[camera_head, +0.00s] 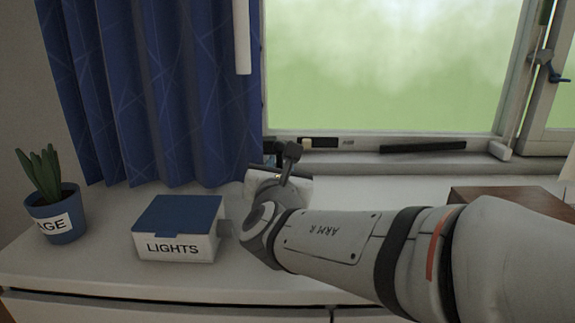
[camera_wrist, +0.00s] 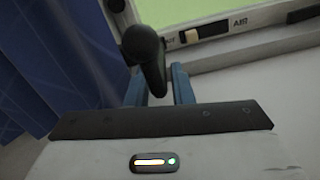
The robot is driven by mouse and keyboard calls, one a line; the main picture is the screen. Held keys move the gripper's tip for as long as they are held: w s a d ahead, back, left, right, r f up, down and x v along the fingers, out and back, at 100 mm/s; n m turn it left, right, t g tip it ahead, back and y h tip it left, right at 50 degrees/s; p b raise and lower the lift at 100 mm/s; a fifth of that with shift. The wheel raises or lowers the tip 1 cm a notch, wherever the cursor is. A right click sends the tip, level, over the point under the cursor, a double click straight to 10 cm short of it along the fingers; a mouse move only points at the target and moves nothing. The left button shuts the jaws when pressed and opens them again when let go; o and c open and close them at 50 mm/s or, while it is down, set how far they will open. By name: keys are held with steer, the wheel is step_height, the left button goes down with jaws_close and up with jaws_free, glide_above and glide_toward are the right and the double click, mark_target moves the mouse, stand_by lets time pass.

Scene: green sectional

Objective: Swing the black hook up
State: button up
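The black hook (camera_wrist: 146,58) is large in the wrist view. It has a rounded upper end and a narrower end that hangs down and slightly right. My gripper (camera_wrist: 158,78) has two blue fingers, spread apart. The hook's lower end shows between them in the picture, and I see a gap beside it. I cannot tell whether a finger touches it. In the head view my gripper (camera_head: 271,158) reaches toward the sill beside the curtain. A small dark shape there may be the hook, but it is mostly hidden.
A blue curtain (camera_head: 155,90) hangs just left of my gripper. The window sill (camera_head: 400,163) carries a slider labelled AIR (camera_wrist: 213,32) and a black bar (camera_head: 423,147). A box labelled LIGHTS (camera_head: 177,228) and a potted plant (camera_head: 52,213) stand at left. A brown block (camera_head: 500,194) is at right.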

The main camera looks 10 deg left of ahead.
steer(key=shift+x, duration=1)
steer(key=shift+c, duration=0.3)
jaws_close()
